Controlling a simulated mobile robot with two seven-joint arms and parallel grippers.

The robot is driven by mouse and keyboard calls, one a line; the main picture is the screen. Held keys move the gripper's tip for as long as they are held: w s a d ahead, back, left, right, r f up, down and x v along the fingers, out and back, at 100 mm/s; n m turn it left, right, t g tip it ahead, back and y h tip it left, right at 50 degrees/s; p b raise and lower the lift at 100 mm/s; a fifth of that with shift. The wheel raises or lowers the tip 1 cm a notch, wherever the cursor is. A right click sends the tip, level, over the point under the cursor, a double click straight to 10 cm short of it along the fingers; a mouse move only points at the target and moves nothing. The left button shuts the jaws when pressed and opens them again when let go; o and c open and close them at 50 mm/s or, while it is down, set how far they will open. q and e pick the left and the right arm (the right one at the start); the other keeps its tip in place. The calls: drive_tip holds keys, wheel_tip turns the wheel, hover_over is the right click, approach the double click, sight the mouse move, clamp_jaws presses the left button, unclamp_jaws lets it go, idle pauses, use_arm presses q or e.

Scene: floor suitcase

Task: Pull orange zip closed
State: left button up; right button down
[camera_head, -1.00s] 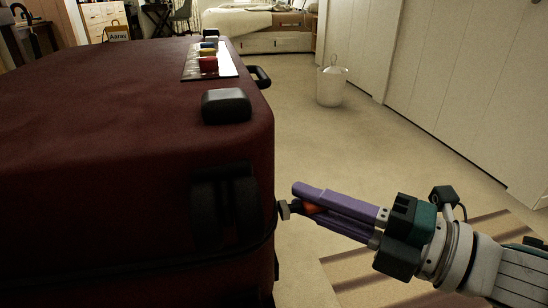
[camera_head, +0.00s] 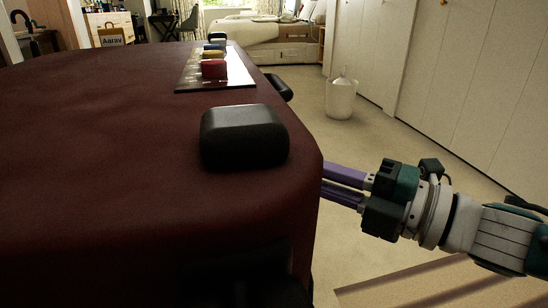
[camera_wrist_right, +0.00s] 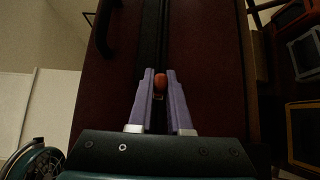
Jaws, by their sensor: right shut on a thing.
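The dark red suitcase (camera_head: 110,150) fills the left and middle of the head view. In the right wrist view its side (camera_wrist_right: 210,60) is crossed by a dark zip track (camera_wrist_right: 150,30). The orange zip pull (camera_wrist_right: 160,82) shows between the purple fingers of my right gripper (camera_wrist_right: 160,76), which is shut on it against the track. In the head view my right gripper (camera_head: 328,182) reaches in from the right; its fingertips and the pull are hidden behind the suitcase's edge. My left gripper is not in view.
A white bin (camera_head: 341,98) stands on the open floor. Shelf-like frames (camera_wrist_right: 305,55) show in the wrist view.

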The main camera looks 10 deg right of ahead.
drive_tip(key=shift+w+d+f, duration=0.1)
drive_tip(key=shift+w+d, duration=0.05)
drive_tip(key=shift+w, duration=0.15)
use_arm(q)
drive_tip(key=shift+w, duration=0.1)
use_arm(e)
drive_tip(key=shift+s, duration=0.1)
drive_tip(key=c, duration=0.8)
unclamp_jaws()
drive_tip(key=shift+c, duration=0.2)
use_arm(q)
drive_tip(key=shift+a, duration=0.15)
use_arm(e)
drive_tip(key=shift+s+d, duration=0.2)
drive_tip(key=shift+s, duration=0.1)
use_arm(q)
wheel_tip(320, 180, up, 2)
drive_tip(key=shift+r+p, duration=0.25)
drive_tip(key=shift+p, duration=1)
use_arm(e)
drive_tip(key=v, duration=0.9)
